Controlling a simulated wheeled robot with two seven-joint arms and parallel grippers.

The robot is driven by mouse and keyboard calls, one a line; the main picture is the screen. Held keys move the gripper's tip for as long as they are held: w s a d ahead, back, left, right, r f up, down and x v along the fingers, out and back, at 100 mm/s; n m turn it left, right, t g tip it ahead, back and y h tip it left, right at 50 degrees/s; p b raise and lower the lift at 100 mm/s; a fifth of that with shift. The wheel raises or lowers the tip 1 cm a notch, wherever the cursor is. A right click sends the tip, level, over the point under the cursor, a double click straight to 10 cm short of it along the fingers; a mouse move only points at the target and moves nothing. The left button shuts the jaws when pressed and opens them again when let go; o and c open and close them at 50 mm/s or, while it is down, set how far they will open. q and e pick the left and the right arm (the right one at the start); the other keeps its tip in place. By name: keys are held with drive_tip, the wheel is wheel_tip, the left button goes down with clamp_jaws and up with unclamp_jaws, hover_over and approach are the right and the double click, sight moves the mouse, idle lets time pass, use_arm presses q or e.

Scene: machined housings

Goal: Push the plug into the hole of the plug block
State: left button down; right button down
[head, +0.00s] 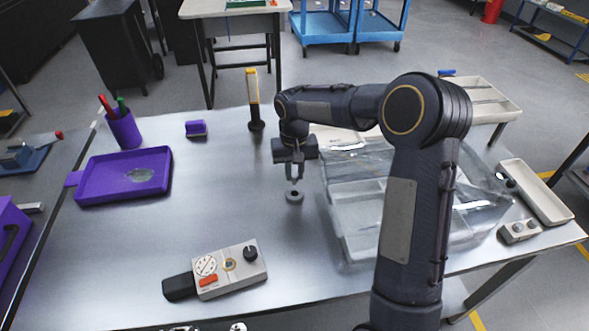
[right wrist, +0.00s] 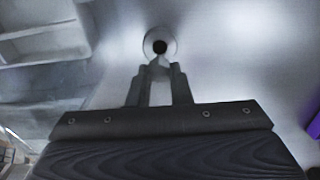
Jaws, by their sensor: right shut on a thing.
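The plug block (head: 294,196) is a small round grey piece with a dark hole in its top, standing on the metal table. In the right wrist view the block (right wrist: 173,43) shows as a pale disc around the dark hole, just beyond my fingertips. My right gripper (head: 294,178) points down above the block. In the right wrist view its fingers (right wrist: 159,72) are close together, shut on a small grey plug (right wrist: 159,62). The plug is mostly hidden by the fingers. Its tip appears near the hole's edge; I cannot tell whether it touches. My left gripper is not in view.
A clear bin (head: 350,225) stands close right of the gripper. A grey control box (head: 230,270) lies in front. A yellow-topped upright piece (head: 253,88), a purple block (head: 195,129), a purple tray (head: 95,190) and a pen cup (head: 123,129) stand left. The table left of the plug block is clear.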

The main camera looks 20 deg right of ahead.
sight(294, 183)
drive_tip(key=shift+f+b, duration=1.6)
drive_tip(key=shift+f, duration=0.9)
drive_tip(key=shift+f, duration=0.3)
drive_tip(key=c, duration=1.2)
unclamp_jaws()
drive_tip(key=shift+c, duration=0.2)
wheel_tip(294, 183, up, 8)
drive_tip(key=shift+f+b, duration=0.1)
drive_tip(key=shift+b, duration=0.2)
